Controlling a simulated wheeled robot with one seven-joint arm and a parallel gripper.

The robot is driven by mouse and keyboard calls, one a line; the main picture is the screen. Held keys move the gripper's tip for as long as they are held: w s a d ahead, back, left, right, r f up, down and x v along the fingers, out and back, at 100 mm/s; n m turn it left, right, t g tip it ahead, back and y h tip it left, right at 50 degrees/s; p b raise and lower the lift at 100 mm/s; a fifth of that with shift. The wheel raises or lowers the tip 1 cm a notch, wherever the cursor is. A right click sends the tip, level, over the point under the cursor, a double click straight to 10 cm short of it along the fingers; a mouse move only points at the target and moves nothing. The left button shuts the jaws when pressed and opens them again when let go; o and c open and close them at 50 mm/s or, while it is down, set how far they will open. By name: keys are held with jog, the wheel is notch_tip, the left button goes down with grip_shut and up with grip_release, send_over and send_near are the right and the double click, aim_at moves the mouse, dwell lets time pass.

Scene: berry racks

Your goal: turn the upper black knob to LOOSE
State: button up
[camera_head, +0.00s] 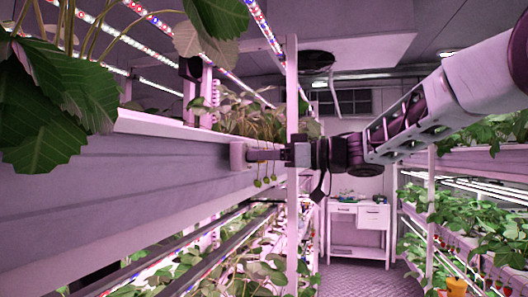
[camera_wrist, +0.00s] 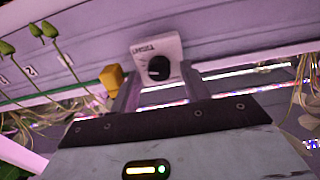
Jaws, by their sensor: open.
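A black round knob (camera_wrist: 158,68) sits on a small pale plate (camera_wrist: 143,47) with dark lettering too small to read. The plate is on the side of a long pale gutter; in the head view it shows as a small box (camera_head: 237,155) on the gutter wall, with the knob itself not distinguishable. My gripper (camera_wrist: 160,77) is open, its two fingers pointing at the plate, one on each side of the knob in the wrist view. I cannot tell whether the fingertips reach around the knob or stop short of it. In the head view my gripper (camera_head: 254,154) is close to the box.
A yellow block (camera_wrist: 112,78) is left of the plate in the wrist view. Thin stems with green berries (camera_wrist: 50,30) hang at the left. Large leaves (camera_head: 60,95) fill the head view's upper left. Another plant rack (camera_head: 432,180) stands right; a white desk (camera_head: 358,222) stands behind.

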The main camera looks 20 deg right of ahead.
jog(key=c, duration=1)
jog(key=shift+o, duration=0.2)
jog(key=shift+f+n+b, duration=0.1)
jog(key=shift+n+b, duration=0.2)
jog(key=shift+b, duration=0.05)
jog(key=shift+a+f+n+b, duration=0.1)
jog(key=shift+n+b, duration=3.7)
jog(key=shift+n, duration=1)
jog(key=shift+f+n+b, duration=0.1)
jog(key=shift+n+b, duration=3.7)
jog(key=shift+n, duration=1)
